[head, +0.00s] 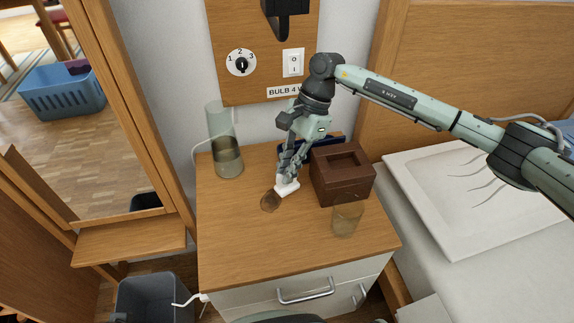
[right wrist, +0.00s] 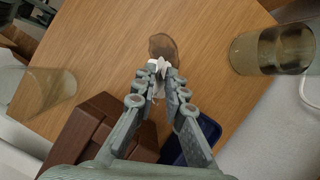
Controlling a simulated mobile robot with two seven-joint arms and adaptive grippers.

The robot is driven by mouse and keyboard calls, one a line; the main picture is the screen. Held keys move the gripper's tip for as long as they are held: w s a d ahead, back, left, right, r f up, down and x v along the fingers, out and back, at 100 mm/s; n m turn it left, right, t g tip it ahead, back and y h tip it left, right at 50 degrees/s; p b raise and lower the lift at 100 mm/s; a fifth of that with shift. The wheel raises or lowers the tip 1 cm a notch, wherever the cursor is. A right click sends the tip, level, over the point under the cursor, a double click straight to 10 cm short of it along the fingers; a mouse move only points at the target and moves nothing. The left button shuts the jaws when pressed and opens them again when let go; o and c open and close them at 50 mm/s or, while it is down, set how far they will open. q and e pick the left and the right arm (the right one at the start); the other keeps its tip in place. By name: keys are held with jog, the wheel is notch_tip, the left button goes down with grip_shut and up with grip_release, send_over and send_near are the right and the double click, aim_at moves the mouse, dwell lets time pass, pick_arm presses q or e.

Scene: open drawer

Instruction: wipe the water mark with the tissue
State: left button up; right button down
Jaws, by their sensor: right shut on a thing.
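The water mark (head: 270,201) is a brown round stain on the wooden nightstand top (head: 235,235). It also shows in the right wrist view (right wrist: 163,46), just beyond my fingertips. My right gripper (head: 287,179) is shut on a white tissue (head: 287,189), which also shows between the fingertips in the right wrist view (right wrist: 158,66). The tissue is low over the nightstand, at the right upper edge of the mark. I cannot tell whether it touches the wood. My left gripper is not in view.
A brown box (head: 343,183) with an open top stands right of the gripper, with a glass (head: 346,219) in front of it. A tall glass vessel (head: 227,157) stands at the back left, and a dark blue object (head: 328,143) lies behind the gripper. The front left of the top is clear.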

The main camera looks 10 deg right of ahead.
jog(key=shift+f+b, duration=0.95)
jog(key=shift+f, duration=0.05)
dwell(0.5)
